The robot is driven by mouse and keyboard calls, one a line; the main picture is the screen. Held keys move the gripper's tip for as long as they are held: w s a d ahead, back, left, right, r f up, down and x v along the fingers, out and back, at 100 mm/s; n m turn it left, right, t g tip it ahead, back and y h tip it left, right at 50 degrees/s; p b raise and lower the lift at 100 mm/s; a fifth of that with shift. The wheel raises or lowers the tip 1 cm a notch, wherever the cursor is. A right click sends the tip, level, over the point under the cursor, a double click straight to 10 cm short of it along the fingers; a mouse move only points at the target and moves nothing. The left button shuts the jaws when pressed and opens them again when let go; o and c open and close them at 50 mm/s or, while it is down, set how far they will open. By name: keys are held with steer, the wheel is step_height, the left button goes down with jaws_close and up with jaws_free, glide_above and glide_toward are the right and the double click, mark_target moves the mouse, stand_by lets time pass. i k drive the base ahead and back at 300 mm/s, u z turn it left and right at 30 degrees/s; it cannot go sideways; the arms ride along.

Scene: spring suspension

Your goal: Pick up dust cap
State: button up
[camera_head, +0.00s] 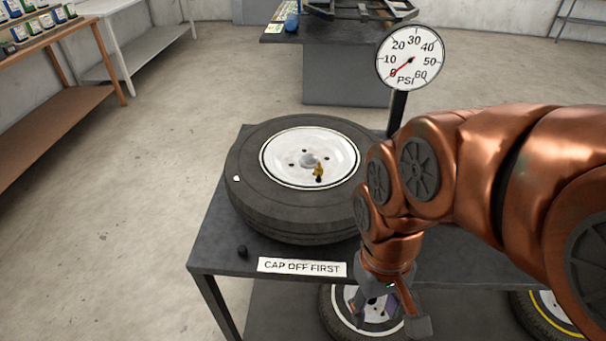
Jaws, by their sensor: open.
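A small dark piece, which looks like the dust cap (243,251), lies on the dark table's front left part, left of the "CAP OFF FIRST" sign (302,267). A tyre (262,205) with a white rim lies flat on the table behind it. A small brass valve piece (319,170) with a black end shows at the front of the rim. My gripper (392,318) is open, pointing down in front of the table's front edge, to the right of the sign and well apart from the dark piece. Nothing shows between its fingers.
A round PSI gauge (410,60) stands on a post behind my arm, its needle near 0. More wheels sit on the lower level below the table (215,240). A brown bench (60,110) stands at the left. Open floor lies between.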

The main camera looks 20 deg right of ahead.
mark_target(241, 250)
steer(key=z, duration=1.7)
steer(key=k, duration=1.5)
steer(key=u, duration=2.35)
steer(key=i, duration=0.5)
steer(key=z, duration=0.05)
